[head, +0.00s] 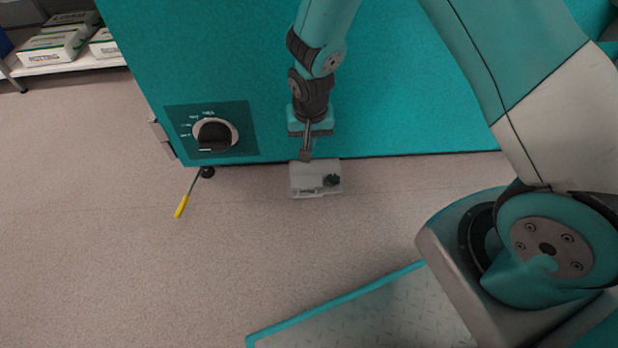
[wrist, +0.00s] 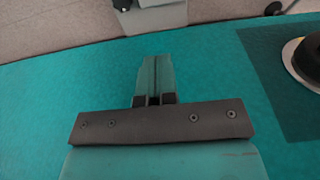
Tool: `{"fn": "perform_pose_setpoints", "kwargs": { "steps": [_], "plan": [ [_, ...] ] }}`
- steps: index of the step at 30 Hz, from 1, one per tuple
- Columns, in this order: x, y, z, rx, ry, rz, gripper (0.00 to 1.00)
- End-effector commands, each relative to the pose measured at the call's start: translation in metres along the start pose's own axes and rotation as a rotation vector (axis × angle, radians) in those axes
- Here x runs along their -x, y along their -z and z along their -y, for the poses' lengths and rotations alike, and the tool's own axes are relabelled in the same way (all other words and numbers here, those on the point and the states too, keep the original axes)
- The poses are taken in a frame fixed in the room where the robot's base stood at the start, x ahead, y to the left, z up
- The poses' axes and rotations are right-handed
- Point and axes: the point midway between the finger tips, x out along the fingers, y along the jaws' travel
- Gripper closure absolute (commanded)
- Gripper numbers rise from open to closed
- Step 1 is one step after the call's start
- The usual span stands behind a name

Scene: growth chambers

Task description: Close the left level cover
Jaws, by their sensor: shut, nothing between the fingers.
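A small grey housing (head: 314,170) with a black knob (head: 332,180) sits at the lower edge of the teal chamber front in the head view. It is likely the level cover; I cannot tell whether it is open or shut. My gripper (head: 305,155) points down at the chamber's lower edge, with its fingertips at the back edge of the housing. Contact cannot be told. In the wrist view the gripper fingers (wrist: 155,75) are together and empty, and the grey housing (wrist: 150,18) shows beyond them at the top, partly cut off.
A black dial (head: 213,134) is on the chamber front (head: 250,60) to the left. A shelf with boxes (head: 50,47) stands far left.

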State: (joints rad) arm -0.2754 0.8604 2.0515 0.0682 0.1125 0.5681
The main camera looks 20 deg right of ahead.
Motion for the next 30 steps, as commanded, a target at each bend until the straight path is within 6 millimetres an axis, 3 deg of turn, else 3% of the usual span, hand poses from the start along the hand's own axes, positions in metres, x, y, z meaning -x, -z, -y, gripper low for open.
{"fn": "perform_pose_setpoints", "kwargs": {
  "steps": [1, 7, 18, 24, 30],
  "plan": [
    [-0.013, 0.000, -0.001, -0.005, -0.005, -0.003, 1.00],
    [-0.036, -0.001, -0.002, -0.011, -0.010, -0.006, 1.00],
    [-0.101, -0.001, -0.003, -0.009, -0.009, -0.004, 1.00],
    [-0.113, 0.000, -0.003, -0.009, -0.008, -0.005, 1.00],
    [-0.114, 0.001, -0.003, -0.009, -0.008, -0.005, 1.00]
  ]
}}
